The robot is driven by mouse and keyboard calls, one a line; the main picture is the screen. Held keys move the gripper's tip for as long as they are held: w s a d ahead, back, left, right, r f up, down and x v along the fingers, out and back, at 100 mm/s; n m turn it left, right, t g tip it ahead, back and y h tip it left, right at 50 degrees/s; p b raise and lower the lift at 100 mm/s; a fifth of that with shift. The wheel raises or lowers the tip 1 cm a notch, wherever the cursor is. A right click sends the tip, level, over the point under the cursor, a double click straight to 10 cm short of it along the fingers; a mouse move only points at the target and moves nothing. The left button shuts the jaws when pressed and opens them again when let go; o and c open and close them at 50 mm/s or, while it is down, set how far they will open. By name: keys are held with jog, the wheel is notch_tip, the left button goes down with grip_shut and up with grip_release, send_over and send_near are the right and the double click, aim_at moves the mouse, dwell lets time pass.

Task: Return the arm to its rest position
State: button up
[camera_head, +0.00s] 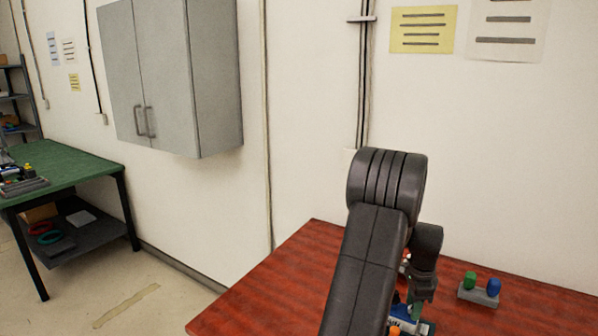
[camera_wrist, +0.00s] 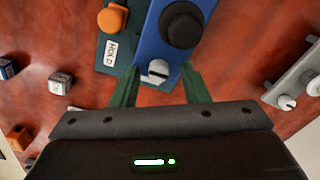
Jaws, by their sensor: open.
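My arm reaches over the red-brown table (camera_head: 262,290) in the head view, bent at a large dark joint. My gripper (camera_head: 420,300) points down there and is partly hidden by my arm. In the wrist view my gripper (camera_wrist: 160,75) has its two green fingers apart, with a blue device (camera_wrist: 158,45) beyond and between them. The blue device has a black knob (camera_wrist: 181,25) and a pale slotted knob (camera_wrist: 157,71). Beside it is a dark teal panel (camera_wrist: 122,47) with an orange button (camera_wrist: 112,18) and a "HOLD" label. I cannot tell whether the fingers touch anything.
A grey unit with pale knobs (camera_wrist: 295,80) lies at right in the wrist view; small cubes (camera_wrist: 60,83) lie at left. A grey block with green and blue pegs (camera_head: 479,296) sits right of my arm. A wall cabinet (camera_head: 165,75) and green bench (camera_head: 65,167) stand left.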

jog(key=shift+m, duration=1)
jog(key=shift+r, duration=0.1)
